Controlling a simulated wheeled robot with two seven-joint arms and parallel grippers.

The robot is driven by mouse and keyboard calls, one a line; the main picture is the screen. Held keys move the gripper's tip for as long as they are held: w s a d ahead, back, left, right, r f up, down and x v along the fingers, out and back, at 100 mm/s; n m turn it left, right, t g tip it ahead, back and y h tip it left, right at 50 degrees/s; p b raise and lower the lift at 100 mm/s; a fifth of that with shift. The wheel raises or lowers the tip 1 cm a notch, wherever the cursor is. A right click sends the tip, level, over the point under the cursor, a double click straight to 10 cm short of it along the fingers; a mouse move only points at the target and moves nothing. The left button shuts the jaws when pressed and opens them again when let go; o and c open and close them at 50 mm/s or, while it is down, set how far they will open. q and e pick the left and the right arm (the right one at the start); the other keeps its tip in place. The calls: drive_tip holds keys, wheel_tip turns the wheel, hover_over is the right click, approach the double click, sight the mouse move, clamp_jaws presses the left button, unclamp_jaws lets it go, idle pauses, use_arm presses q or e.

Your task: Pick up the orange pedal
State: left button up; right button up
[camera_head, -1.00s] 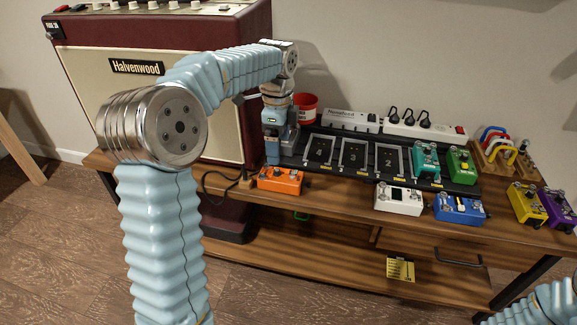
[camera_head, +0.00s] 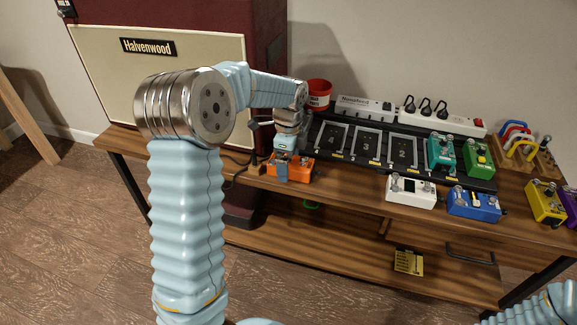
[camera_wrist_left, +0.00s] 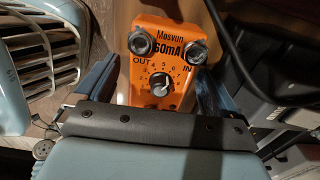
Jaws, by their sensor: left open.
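The orange pedal (camera_head: 300,170) stands on the wooden table near its front edge, left of the pedalboard. In the left wrist view the orange pedal (camera_wrist_left: 165,62) shows its knob and two footswitches, with a jaw on either side of it. My left gripper (camera_head: 284,172) is down at the pedal and partly hides it. In the wrist view my left gripper (camera_wrist_left: 158,85) is open around the pedal; I cannot tell whether the jaws touch it. My right gripper is not in view; only part of the right arm shows at the lower right.
The black pedalboard (camera_head: 340,128) lies right of the orange pedal, with teal (camera_head: 441,152) and green (camera_head: 478,157) pedals on it. White (camera_head: 411,192) and blue (camera_head: 474,205) pedals stand along the front edge.

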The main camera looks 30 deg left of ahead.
use_arm(q)
drive_tip(key=shift+f, duration=0.35)
drive_tip(key=c, duration=1.3)
drive_tip(key=shift+r, duration=0.2)
